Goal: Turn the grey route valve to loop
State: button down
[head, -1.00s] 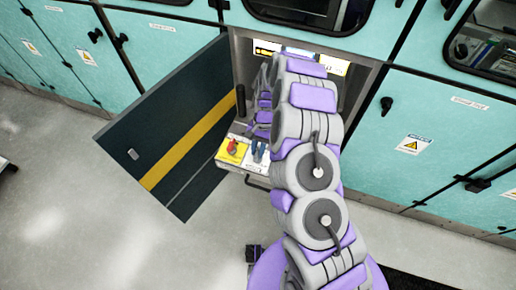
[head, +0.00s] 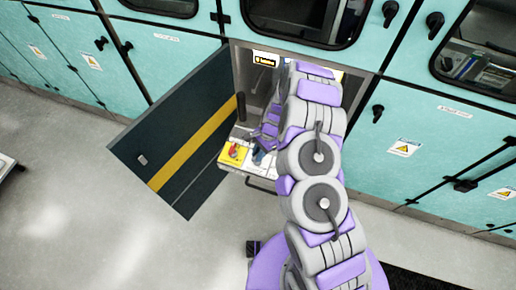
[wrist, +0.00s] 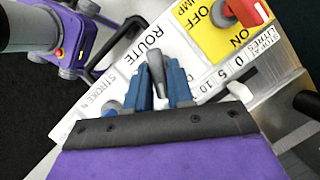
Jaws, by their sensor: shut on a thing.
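The grey route valve (wrist: 156,68) is a short grey lever on a white panel, beside the printed word ROUTE, in the wrist view. My gripper (wrist: 159,78) has its two blue fingers on either side of this lever and is shut on it. The lever's base is hidden between the fingers, and I cannot read a loop label. In the head view my gripper (head: 259,157) is low at the panel in the open cabinet, and the valve cannot be made out there.
A red pump knob (wrist: 245,12) on a yellow OFF/ON plate (wrist: 212,38) sits beside the valve. A white pointer (wrist: 240,92) stands by a litres scale. A black upright handle (head: 241,106) and the open dark cabinet door (head: 180,135) are to the left.

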jog(key=m, duration=0.2)
jog(key=m+t+p, duration=0.1)
jog(key=m+t+y+p, duration=0.1)
jog(key=m, duration=0.1)
jog(key=shift+s+r+m, duration=0.1)
jog(key=shift+s+m, duration=0.15)
jog(key=shift+m, duration=0.05)
jog(key=m+t, duration=0.2)
jog(key=m, duration=0.3)
jog(key=shift+s, duration=0.1)
jog(key=shift+m+b, duration=0.3)
jog(key=shift+m, duration=0.1)
jog(key=c, duration=1.1)
grip_release()
jog(key=p+v, duration=0.1)
jog(key=v, duration=0.4)
jog(key=p+v, duration=0.1)
jog(key=v, duration=0.5)
jog(key=p+v, duration=0.2)
jog(key=v, duration=0.4)
jog(key=shift+s+a, duration=0.2)
jog(key=shift+s, duration=0.1)
